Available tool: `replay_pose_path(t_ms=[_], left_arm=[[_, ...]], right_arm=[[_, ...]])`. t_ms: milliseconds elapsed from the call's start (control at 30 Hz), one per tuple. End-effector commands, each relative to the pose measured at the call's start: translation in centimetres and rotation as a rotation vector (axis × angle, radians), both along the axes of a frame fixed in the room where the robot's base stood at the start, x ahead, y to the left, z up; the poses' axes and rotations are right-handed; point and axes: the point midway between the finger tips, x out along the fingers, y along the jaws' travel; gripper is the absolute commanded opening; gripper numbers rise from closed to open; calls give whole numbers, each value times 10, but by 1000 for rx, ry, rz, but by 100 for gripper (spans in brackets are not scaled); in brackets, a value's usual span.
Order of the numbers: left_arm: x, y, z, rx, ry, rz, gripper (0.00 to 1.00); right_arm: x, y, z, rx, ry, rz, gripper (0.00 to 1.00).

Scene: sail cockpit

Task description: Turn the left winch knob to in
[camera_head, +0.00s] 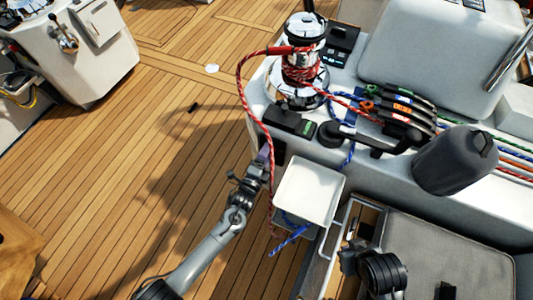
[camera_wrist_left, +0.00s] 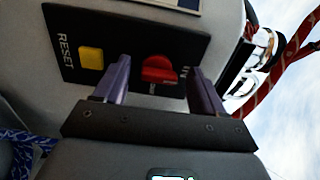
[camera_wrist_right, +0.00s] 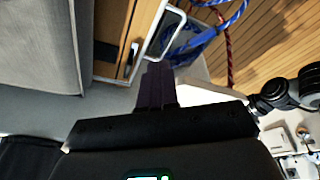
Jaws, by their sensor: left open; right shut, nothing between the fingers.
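A red winch knob (camera_wrist_left: 159,70) sits on a black panel (camera_wrist_left: 120,32) in the left wrist view, on the white cockpit side. Small white lettering beside the knob is too small or covered to read fully. A yellow button (camera_wrist_left: 91,58) marked RESET is to its left. My left gripper (camera_wrist_left: 160,78) is open, with one purple finger on each side of the knob; I cannot tell whether they touch it. In the head view the left gripper (camera_head: 263,155) is at the cockpit side below the winch (camera_head: 303,62). My right gripper (camera_wrist_right: 157,82) is shut and empty.
A red rope (camera_head: 243,85) hangs from the winch close past my left gripper. The wooden deck at left is mostly clear.

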Motion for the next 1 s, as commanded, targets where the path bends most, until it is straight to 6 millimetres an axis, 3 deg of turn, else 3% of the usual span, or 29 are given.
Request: replay_pose_path(t_ms=[600, 1000], left_arm=[[-83, 36, 1, -1, 1, -1, 70], [-96, 42, 1, -2, -1, 0, 70]], right_arm=[[0, 2, 37, 9, -1, -5, 0], [0, 1, 40, 5, 0, -4, 0]])
